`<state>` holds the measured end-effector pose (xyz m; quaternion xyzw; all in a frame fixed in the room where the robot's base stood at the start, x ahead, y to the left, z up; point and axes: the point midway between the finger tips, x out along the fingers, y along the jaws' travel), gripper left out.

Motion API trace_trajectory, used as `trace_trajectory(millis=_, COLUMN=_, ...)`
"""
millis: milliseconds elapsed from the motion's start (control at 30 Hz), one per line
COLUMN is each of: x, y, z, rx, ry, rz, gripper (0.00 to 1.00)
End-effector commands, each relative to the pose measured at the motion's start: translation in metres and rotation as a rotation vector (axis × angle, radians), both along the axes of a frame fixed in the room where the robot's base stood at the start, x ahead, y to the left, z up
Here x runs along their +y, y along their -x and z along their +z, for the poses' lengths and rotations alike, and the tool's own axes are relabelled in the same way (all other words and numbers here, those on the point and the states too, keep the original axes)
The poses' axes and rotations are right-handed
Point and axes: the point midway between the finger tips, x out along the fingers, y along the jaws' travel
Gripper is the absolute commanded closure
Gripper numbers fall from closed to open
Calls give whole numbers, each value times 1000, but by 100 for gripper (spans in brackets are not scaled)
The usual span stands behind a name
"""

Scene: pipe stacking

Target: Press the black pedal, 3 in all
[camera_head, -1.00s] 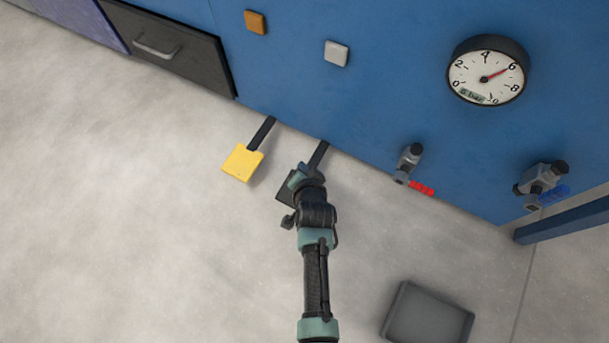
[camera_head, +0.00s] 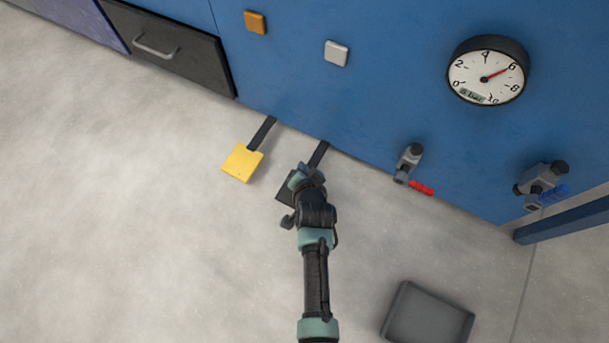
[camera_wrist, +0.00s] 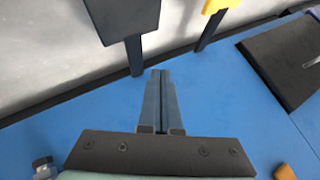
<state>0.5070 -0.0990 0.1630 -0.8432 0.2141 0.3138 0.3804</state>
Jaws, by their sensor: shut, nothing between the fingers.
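The black pedal (camera_head: 283,187) is a flat square plate on a dark arm that comes out of the foot of the blue wall. In the head view my gripper (camera_head: 300,176) is over it and hides much of the plate. The wrist view shows the black pedal (camera_wrist: 123,15) at the top, with its arm running down to the wall base. My gripper (camera_wrist: 161,74) is shut and empty there, its fingertips just right of the pedal's arm in the picture. I cannot tell whether it touches the pedal.
A yellow pedal (camera_head: 242,163) is left of the black one. The wall (camera_head: 380,90) carries an orange button (camera_head: 255,22), a white button (camera_head: 336,53), a gauge (camera_head: 487,77) and two valves (camera_head: 408,162). A grey tray (camera_head: 428,314) lies on the floor at lower right.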

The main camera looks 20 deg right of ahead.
Motion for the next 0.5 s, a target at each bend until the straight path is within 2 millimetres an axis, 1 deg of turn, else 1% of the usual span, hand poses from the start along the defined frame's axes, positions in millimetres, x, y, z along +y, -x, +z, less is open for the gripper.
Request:
trace_trajectory(millis=133, x=0, y=0, z=1, rx=4, ry=25, rz=27, gripper=100)
trace_trajectory(millis=233, x=-1, y=0, z=4, rx=13, ry=78, rz=82, gripper=100)
trace_trajectory(millis=500, x=-3, y=0, z=12, rx=56, ry=327, rz=345, gripper=100)
